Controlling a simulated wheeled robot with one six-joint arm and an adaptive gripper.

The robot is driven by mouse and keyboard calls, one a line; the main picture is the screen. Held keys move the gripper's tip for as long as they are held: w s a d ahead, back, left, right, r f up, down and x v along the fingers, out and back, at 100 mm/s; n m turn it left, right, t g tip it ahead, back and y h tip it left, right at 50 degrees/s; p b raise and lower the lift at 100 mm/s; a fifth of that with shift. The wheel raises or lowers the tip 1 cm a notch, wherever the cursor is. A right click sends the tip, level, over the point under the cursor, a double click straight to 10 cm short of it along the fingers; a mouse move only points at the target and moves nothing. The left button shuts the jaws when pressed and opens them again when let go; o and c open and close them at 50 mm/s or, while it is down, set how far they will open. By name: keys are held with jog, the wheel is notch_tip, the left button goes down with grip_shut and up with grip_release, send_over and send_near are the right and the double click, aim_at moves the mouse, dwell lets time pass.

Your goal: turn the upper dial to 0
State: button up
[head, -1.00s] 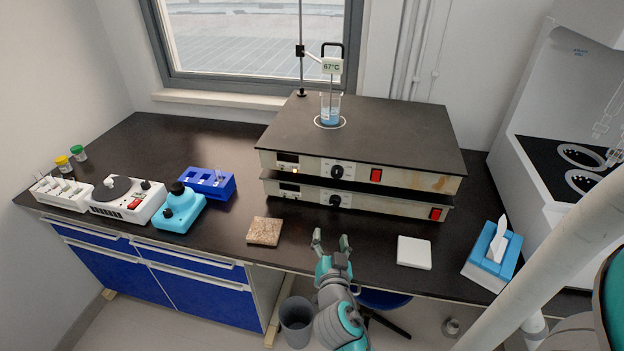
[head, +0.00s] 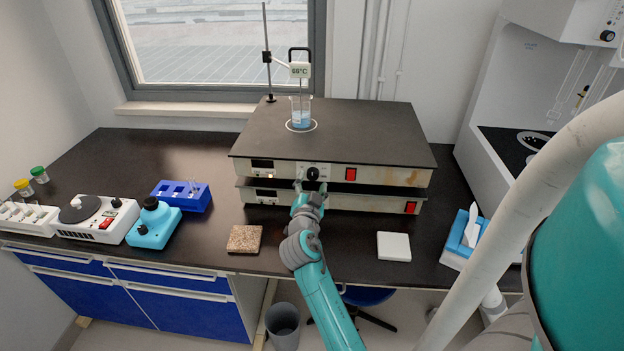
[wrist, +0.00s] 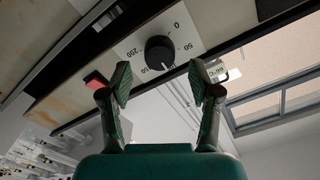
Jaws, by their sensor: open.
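The upper dial (head: 312,174) is a round black knob on a white scale plate on the front of the upper hot plate (head: 380,172). The lower hot plate's dial is hidden behind my gripper.
A beaker (head: 300,112) with blue liquid stands on the upper plate under a thermometer reading about 66°C. Red switches (head: 351,174) sit right of the dials. A brown stone tile (head: 244,239) and a white pad (head: 394,247) lie on the bench in front.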

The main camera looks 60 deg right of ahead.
aim_at(313, 174)
jog(key=shift+x, duration=1.3)
jog(key=shift+c, duration=0.2)
jog(key=c, duration=1.1)
jog(key=shift+n, duration=0.3)
